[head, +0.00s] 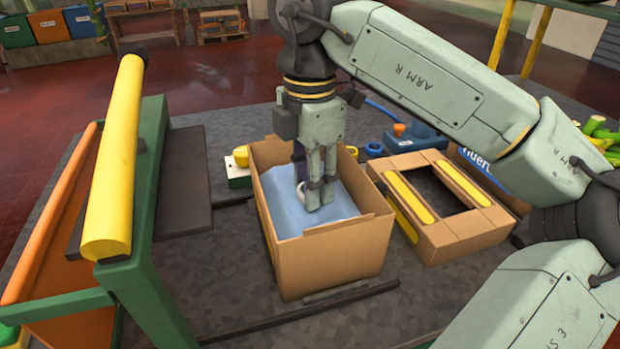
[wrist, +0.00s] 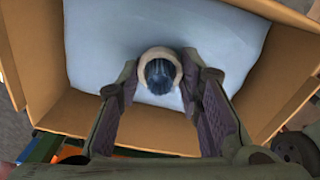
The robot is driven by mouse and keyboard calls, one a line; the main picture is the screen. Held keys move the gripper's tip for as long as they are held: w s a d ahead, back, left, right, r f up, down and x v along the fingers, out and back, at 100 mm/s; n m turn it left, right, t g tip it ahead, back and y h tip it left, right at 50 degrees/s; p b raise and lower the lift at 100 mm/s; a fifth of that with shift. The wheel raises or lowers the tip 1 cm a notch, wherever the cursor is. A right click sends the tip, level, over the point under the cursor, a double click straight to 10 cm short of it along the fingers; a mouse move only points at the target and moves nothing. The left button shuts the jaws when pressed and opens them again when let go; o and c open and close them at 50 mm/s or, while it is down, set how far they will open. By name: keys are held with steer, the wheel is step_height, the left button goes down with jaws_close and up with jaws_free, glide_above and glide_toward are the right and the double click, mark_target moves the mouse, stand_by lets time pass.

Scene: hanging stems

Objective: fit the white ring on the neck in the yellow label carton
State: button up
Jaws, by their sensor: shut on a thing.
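The carton (head: 330,255) is open-topped brown cardboard with a yellow strip on its left side. A pale blue bag (head: 343,205) fills its inside and also shows in the wrist view (wrist: 105,45). My gripper (head: 320,195) reaches down into the carton, its fingers pointing down. In the wrist view the fingers (wrist: 160,85) are closed on the white ring (wrist: 158,51), one on each side. Inside the ring is a dark, streaked blue form (wrist: 160,76), which looks like the bag's gathered neck. How far down the neck the ring sits cannot be told. In the head view my fingers hide most of the ring (head: 300,188).
A second carton (head: 460,235) with yellow strips and a dark opening stands to the right. A green frame with a yellow bar (head: 115,160) stands at left. A yellow-topped box (head: 240,160) and blue items (head: 415,137) lie behind the carton. Carton walls surround my gripper closely.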

steer(key=shift+f, duration=0.1)
stand_by(0.3)
steer(key=o, duration=0.8)
steer(key=shift+o, duration=0.2)
steer(key=o, duration=0.4)
steer(key=shift+r, duration=0.25)
steer(key=shift+r+p, duration=0.85)
steer(key=shift+r, duration=0.4)
steer(key=shift+r, duration=0.1)
